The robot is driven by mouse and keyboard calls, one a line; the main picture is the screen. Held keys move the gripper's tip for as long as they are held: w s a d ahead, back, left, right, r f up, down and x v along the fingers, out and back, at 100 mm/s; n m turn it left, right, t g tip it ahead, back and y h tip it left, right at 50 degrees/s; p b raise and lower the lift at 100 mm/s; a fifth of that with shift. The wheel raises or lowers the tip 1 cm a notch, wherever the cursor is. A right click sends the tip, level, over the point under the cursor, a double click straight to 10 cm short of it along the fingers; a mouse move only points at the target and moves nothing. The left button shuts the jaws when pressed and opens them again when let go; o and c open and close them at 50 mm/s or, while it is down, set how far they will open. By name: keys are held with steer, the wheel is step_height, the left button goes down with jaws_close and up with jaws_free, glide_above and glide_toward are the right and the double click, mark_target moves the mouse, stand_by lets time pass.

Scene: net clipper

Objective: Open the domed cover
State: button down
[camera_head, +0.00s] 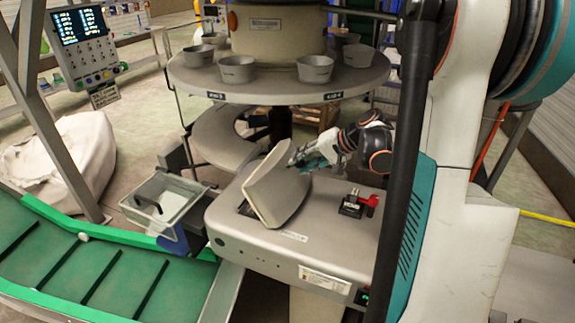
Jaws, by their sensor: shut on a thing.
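The domed cover (276,192) is a beige-grey shell on the grey machine housing (335,240). It stands tilted up, with a dark gap in the housing at its lower left. My gripper (303,163) is at the cover's upper right edge, shut on it. The fingertips are small in this view and partly hidden against the cover. My forearm reaches in from the right behind a dark post.
A black block with a red lever (358,204) sits on the housing to the right. A round table with several grey cups (237,69) stands behind. A clear bin (165,203) and green conveyor (85,265) lie left. A control panel (84,45) stands at the back left.

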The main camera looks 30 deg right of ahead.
steer(key=s+d+f+t+y+b, duration=0.3)
steer(key=s+b, duration=0.4)
steer(key=b, duration=0.3)
steer(key=shift+d+f+t, duration=0.75)
steer(key=shift+f+t, duration=0.35)
steer(key=shift+f, duration=0.05)
steer(key=shift+y, duration=0.3)
steer(key=c, duration=1.2)
jaws_free()
steer(key=v, duration=1.2)
steer(key=shift+r, duration=0.1)
steer(key=shift+w+a, duration=0.1)
